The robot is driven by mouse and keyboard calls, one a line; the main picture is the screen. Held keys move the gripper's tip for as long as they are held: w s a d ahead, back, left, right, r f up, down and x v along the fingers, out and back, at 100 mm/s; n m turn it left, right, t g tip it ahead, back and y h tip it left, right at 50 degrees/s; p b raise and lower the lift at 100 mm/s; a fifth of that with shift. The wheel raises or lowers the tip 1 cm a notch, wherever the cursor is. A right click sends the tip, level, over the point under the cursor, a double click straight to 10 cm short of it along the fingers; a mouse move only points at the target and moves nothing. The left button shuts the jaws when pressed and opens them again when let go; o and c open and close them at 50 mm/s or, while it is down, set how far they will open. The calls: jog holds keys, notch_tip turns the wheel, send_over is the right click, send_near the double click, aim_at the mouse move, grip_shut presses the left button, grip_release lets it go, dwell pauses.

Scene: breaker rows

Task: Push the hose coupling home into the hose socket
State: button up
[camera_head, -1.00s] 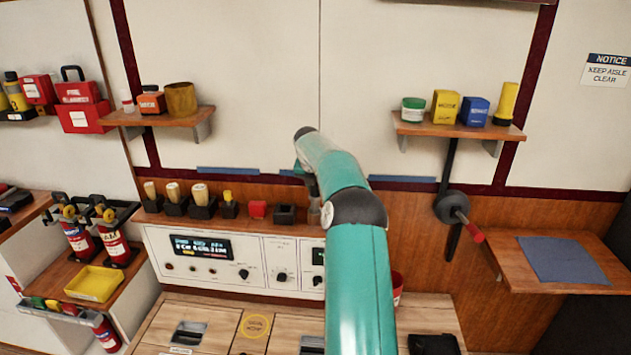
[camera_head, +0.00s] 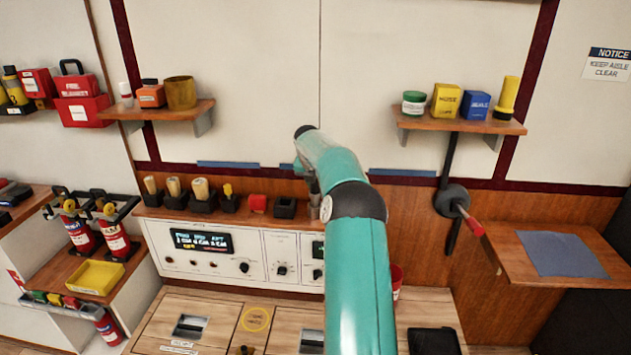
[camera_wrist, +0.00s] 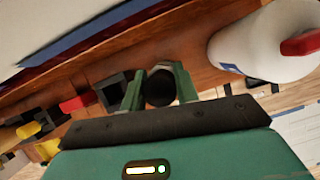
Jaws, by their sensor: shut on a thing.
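My gripper (camera_wrist: 160,80) shows in the wrist view with its two green fingers on either side of a dark round piece (camera_wrist: 160,90), seen end-on. It is shut on this piece, which I take to be the hose coupling. In the head view my gripper (camera_head: 313,186) is at the back ledge, mostly behind my teal arm. A short grey cylinder (camera_head: 314,207) shows just below it; I cannot tell whether it is coupling or socket. The hose socket cannot be made out for certain, nor how deep the coupling sits.
A white bottle (camera_wrist: 258,48) with a red cap is close on the right in the wrist view. A control panel (camera_head: 230,251) lies below the ledge.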

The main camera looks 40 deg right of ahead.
aim_at(316, 192)
jog(key=shift+f, duration=1.85)
jog(key=o, duration=1.2)
jog(key=shift+f, duration=0.1)
jog(key=v, duration=1.4)
jog(key=shift+f, duration=0.1)
